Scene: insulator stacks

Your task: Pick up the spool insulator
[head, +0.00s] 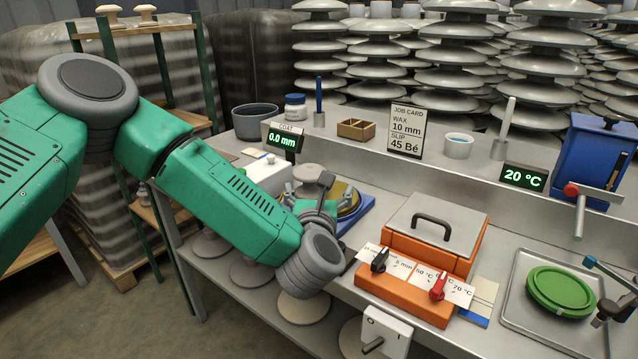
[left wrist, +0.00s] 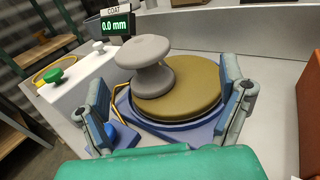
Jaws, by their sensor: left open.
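The spool insulator (left wrist: 151,66) is a grey, waisted piece in the left wrist view. It stands upright on the left part of a gold-brown round pad (left wrist: 205,90) on a blue base. In the head view the spool (head: 306,173) is partly hidden behind my left gripper (head: 308,196). In the left wrist view my left gripper (left wrist: 165,76) is open, its two fingers apart on either side of spool and pad, with nothing held. The spool is nearer the left finger. My right gripper (head: 596,290) shows at the right edge of the head view, fingers apart, above a tray.
A white box (head: 262,176) with knobs and a coat display (head: 283,139) stand left of and behind the pad. An orange lidded heater (head: 425,245) stands to the right. A tray (head: 527,290) holds green discs (head: 560,289). A raised shelf runs behind.

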